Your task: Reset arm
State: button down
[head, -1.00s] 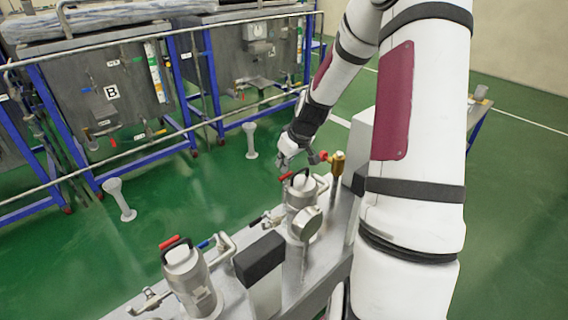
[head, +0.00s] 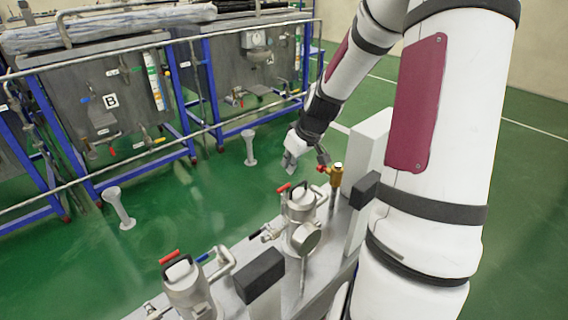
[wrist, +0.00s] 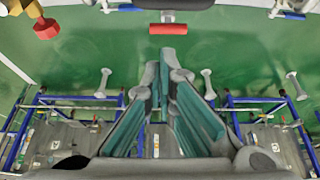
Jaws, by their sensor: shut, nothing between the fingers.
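My gripper (head: 291,163) is in the middle of the head view, above and behind the right metal canister (head: 301,207). It is apart from the canister's red-tipped lid handle (head: 284,188). In the wrist view my gripper (wrist: 167,62) has its fingers together and nothing between them. A red handle (wrist: 168,29) shows just beyond the fingertips there, with a gap of green floor between. My white arm stretches from the right side of the head view to the gripper.
A left canister (head: 187,288) with a red-tipped handle stands on the same metal bench (head: 318,271). A brass valve (head: 336,175) stands right of the gripper. Blue-framed tanks (head: 110,100) and a rail stand behind.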

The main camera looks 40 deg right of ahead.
jog(key=shift+s+r, duration=0.35)
jog(key=shift+s, duration=0.1)
dwell(0.3)
jog(key=s+a+r+g, duration=0.1)
jog(key=s+a+r, duration=0.45)
jog(key=a, duration=0.25)
jog(key=s+a+r+g, duration=0.2)
jog(key=s+a+r, duration=0.35)
jog(key=a, duration=0.35)
jog(key=s+a+r, duration=0.3)
jog(key=s+a, duration=0.1)
jog(key=s, duration=0.5)
jog(key=s+a+r, duration=0.2)
jog(key=s+a, duration=0.2)
jog(key=s, duration=0.4)
notch_tip(320, 180, up, 16)
jog(key=t+p, duration=0.2)
jog(key=p, duration=1.2)
jog(key=shift+s+r+p, duration=0.15)
jog(key=shift+s+p, duration=0.25)
